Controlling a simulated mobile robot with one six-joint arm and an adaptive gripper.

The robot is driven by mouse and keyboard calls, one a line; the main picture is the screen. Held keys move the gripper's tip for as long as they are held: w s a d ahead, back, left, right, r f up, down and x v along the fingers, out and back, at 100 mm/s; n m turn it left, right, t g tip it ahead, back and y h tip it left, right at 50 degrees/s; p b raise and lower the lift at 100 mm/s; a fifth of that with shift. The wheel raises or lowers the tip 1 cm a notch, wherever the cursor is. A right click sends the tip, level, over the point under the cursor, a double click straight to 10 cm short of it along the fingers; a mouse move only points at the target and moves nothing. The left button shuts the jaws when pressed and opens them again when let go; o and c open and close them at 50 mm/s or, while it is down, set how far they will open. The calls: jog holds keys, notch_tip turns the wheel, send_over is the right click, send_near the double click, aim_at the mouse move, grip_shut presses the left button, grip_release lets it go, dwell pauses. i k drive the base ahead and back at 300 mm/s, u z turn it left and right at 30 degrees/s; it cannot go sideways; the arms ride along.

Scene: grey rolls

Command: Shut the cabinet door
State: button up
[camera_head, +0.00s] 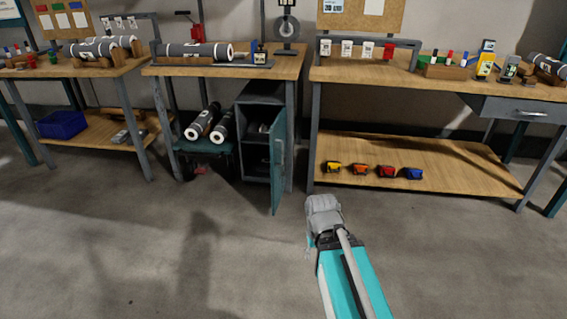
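The cabinet (255,155) is dark grey and stands under the middle workbench. Its teal door (278,165) is open, swung out toward me, and shows nearly edge-on at the cabinet's right side. Shelves and a small pale item show inside. My gripper (318,203) is at the end of my teal and grey arm, to the right of the door's lower part, and appears apart from it. The gripper is small and seen from behind, so I cannot tell whether its fingers are open or shut.
The middle workbench (275,68) stands over the cabinet, its right leg close behind the door. Grey rolls (203,124) lie on a low teal stand left of the cabinet. The right bench's lower shelf (440,160) holds several small coloured items. The grey floor (200,240) in front is clear.

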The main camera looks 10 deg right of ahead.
aim_at(278, 131)
jog(key=u, duration=0.05)
jog(key=i, duration=1)
jog(key=z, duration=0.05)
